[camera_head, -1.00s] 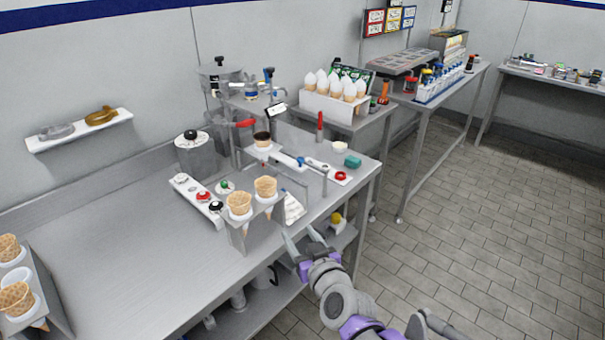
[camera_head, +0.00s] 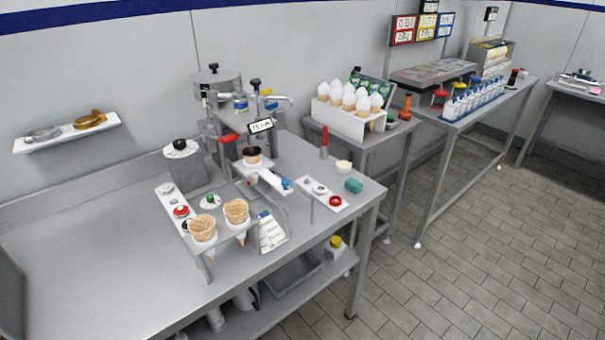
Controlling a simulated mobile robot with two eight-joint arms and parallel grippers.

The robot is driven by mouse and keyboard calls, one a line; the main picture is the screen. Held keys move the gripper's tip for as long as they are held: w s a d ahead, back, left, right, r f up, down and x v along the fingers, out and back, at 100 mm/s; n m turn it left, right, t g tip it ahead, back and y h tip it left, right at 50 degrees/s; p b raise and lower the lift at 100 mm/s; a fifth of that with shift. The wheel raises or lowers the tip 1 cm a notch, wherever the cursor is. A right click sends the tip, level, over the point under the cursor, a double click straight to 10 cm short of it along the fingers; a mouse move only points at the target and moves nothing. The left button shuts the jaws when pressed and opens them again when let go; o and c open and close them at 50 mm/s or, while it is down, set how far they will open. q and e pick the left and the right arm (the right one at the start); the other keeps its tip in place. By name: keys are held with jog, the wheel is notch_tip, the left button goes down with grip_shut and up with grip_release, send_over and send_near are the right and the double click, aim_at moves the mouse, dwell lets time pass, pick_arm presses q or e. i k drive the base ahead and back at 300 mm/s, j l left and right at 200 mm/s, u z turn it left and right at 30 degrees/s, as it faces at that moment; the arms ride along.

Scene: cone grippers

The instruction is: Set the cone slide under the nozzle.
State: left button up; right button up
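The cone slide is a narrow white plate (camera_head: 268,176) with a blue knob (camera_head: 286,184) at its near right end, on a raised metal frame on the steel table. A cone with a dark rim (camera_head: 252,154) stands at the slide's far left end. The dispensing machine (camera_head: 240,118) rises behind it, with a red lever (camera_head: 228,139) and a small black-framed sign. The cone appears close below the front of the machine. The nozzle's outlet is not clear, so I cannot tell whether the cone is exactly beneath it. Neither of my grippers is in view.
Two waffle cones (camera_head: 219,220) stand in a metal holder in front of the slide. A strip with coloured knobs (camera_head: 178,206) lies left of them. The table's left part is clear.

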aim_at(260, 169)
jog(key=i+l, duration=0.15)
jog(key=l, duration=0.15)
jog(key=i+l, duration=0.15)
jog(key=l, duration=0.2)
jog(key=i+l, duration=0.15)
jog(key=l, duration=0.15)
jog(key=i+j+u, duration=0.1)
jog(key=i+j, duration=0.15)
jog(key=i, duration=0.1)
